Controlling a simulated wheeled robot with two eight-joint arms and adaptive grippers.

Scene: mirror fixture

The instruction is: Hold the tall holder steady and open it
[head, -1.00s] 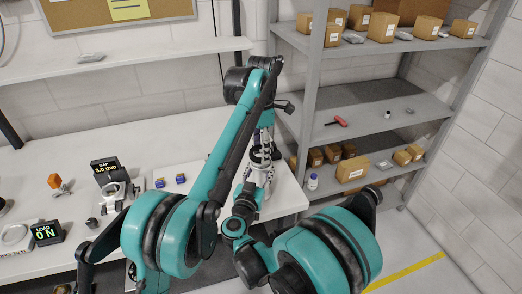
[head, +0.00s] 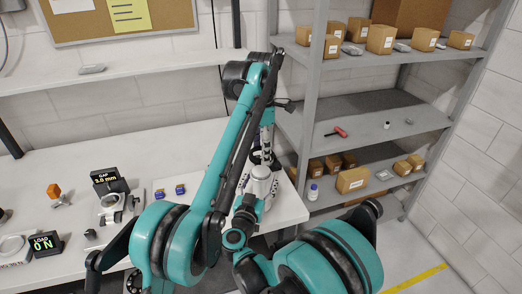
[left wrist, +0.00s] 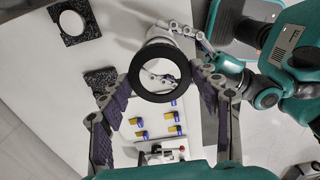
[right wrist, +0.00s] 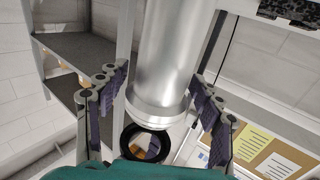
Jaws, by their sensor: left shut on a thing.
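The tall holder (head: 262,184) is a silvery upright cylinder near the right end of the white table. In the right wrist view its smooth metal body (right wrist: 178,50) fills the middle. A black ring (left wrist: 160,98) marks its end in the left wrist view, and a black ring (right wrist: 127,143) also shows in the right wrist view. My left gripper (left wrist: 163,84) is shut on the holder, with a finger on each side of the ring. My right gripper (right wrist: 155,85) is open, its fingers on either side of the body. Contact there is unclear. My left arm partly hides the holder in the head view.
A grey shelf rack (head: 385,108) with boxes stands close on the right. A GAP display (head: 108,181) and a LOAD display (head: 45,243) stand on the left of the table. Small blue and yellow pieces (head: 180,190) lie between them and the holder.

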